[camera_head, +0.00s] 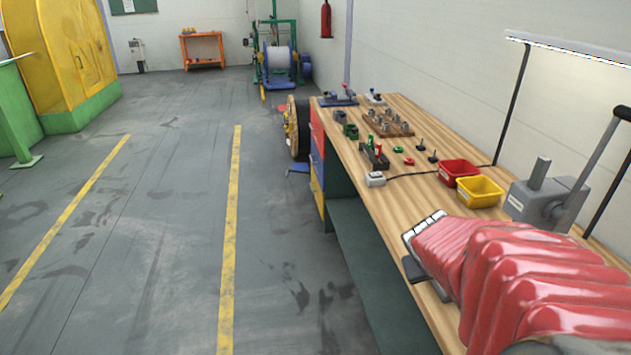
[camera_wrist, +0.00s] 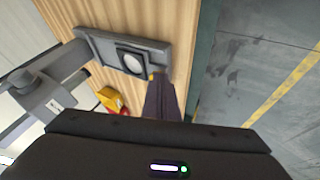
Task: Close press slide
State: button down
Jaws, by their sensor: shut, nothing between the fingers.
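The grey bench press (camera_head: 545,200) with its long lever stands at the right of the workbench in the head view. In the wrist view, part of a grey press frame (camera_wrist: 45,92) shows at the left. Beside it, a flat grey plate with a pale round disc, seemingly the press slide (camera_wrist: 100,50), lies on the bench near the edge. My gripper (camera_wrist: 164,98) is shut and empty, its dark fingers by the slide's lower right corner, at a small yellow mark. I cannot tell whether they touch. In the head view my red-sleeved arm hides the slide area.
A red bin (camera_head: 459,172) and a yellow bin (camera_head: 480,191) sit beside the press. Open floor (camera_head: 180,230) with yellow lines lies left of the bench.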

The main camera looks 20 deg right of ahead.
jog(key=shift+x, duration=4.65)
jog(key=shift+s+d+r, duration=0.1)
jog(key=shift+s+d, duration=0.15)
jog(key=shift+d, duration=0.7)
jog(key=shift+s+d, duration=0.2)
jog(key=shift+d, duration=0.7)
